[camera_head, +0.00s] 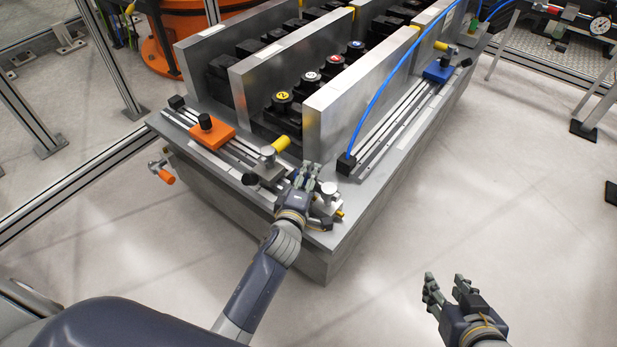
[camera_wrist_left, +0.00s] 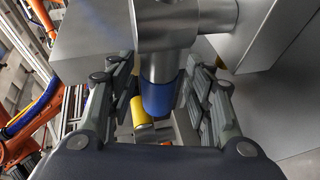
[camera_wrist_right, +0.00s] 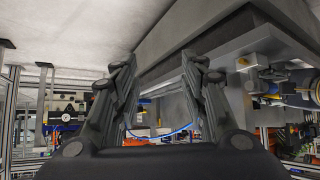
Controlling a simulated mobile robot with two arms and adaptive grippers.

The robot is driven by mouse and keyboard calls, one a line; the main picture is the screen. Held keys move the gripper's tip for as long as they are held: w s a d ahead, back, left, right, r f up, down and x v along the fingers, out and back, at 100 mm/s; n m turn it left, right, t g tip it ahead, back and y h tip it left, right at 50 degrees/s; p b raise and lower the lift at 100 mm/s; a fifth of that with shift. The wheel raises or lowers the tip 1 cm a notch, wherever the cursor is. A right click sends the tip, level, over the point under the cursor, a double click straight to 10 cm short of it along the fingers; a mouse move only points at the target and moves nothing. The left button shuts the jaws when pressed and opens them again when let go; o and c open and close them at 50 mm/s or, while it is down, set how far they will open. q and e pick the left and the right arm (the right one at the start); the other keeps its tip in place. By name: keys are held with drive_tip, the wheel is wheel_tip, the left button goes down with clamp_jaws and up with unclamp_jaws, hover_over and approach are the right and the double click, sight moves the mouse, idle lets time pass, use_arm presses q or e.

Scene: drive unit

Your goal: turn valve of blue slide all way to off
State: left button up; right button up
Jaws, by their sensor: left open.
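In the left wrist view a blue valve handle (camera_wrist_left: 160,97) on a metal stem stands between the fingers of my left gripper (camera_wrist_left: 158,95). The fingers are apart, one on each side of the handle; I cannot tell whether either touches it. In the head view my left gripper (camera_head: 308,178) is at the near corner of the drive unit (camera_head: 345,222) and hides the blue handle. The blue slide block (camera_head: 438,70) sits on its rail at the right side. My right gripper (camera_head: 452,290) is open and empty over the floor; it also shows open in the right wrist view (camera_wrist_right: 157,95).
An orange slide block (camera_head: 212,135) and an orange-handled valve (camera_head: 162,172) are at the unit's left side. A blue hose (camera_head: 385,85) arcs over the right rail.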

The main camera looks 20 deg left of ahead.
use_arm(q)
clamp_jaws()
